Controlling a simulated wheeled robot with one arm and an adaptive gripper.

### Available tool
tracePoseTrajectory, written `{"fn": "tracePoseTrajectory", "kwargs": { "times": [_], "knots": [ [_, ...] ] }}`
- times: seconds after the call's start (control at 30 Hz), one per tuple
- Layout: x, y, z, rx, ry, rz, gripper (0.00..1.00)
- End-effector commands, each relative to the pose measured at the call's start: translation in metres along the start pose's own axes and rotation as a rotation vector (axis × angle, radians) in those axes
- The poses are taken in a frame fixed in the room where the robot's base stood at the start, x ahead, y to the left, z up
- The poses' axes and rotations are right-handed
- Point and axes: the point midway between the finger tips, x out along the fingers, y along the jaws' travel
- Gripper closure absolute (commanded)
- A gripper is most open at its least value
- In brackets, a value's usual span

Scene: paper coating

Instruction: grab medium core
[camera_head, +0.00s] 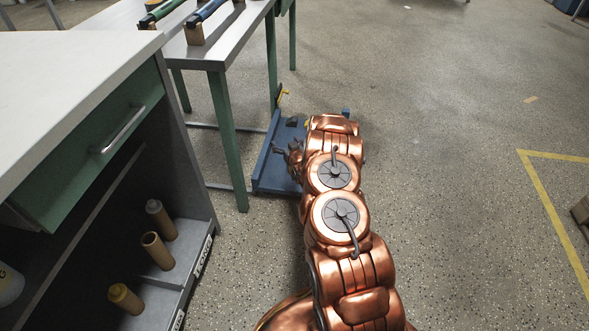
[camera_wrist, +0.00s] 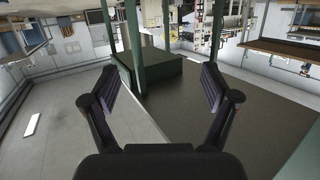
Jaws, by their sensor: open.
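My gripper (camera_head: 284,152) is at the far end of my copper arm, beside the metal table and well right of the shelf. In the wrist view my gripper (camera_wrist: 160,86) is open, with nothing between its fingers. No core shows there.
The shelf (camera_head: 188,238) sits under a white counter (camera_head: 70,60) with a green drawer (camera_head: 105,140). A metal table (camera_head: 225,45) with green legs holds rolls at the back. A blue platform (camera_head: 268,175) lies near my gripper.

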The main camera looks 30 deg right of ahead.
Motion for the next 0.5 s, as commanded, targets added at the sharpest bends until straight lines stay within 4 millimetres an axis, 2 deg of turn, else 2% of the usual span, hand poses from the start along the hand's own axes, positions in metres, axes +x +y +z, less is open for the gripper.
{"fn": "tracePoseTrajectory", "kwargs": {
  "times": [0.03,0.2,0.33,0.5],
  "knots": [
    [0.001,0.009,0.030,-0.002,0.022,0.005,0.14],
    [-0.005,0.034,0.077,-0.014,0.115,0.017,0.14],
    [-0.011,0.045,0.100,-0.022,0.167,0.020,0.14],
    [-0.016,0.051,0.112,-0.027,0.202,0.020,0.14]
  ]
}}
